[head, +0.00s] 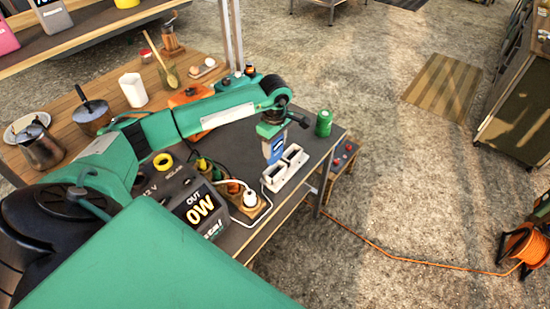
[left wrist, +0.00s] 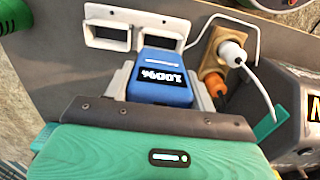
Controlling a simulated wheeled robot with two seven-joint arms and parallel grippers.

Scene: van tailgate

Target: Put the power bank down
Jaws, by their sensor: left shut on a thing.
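The blue power bank (head: 275,149) hangs upright below my left gripper (head: 272,131). In the left wrist view the dock (left wrist: 136,16) has one open slot at left; the power bank's end overlaps the other. I cannot tell whether it is inside that slot or just above it. My right gripper is not in view.
A power station (head: 187,203) reading "OUT 0W" stands left of the dock. A socket strip (head: 240,203) with a white plug and cable (left wrist: 266,90) lies close beside it. A green can (head: 323,123) stands at the table's far corner. An orange cable reel (head: 527,245) is on the ground.

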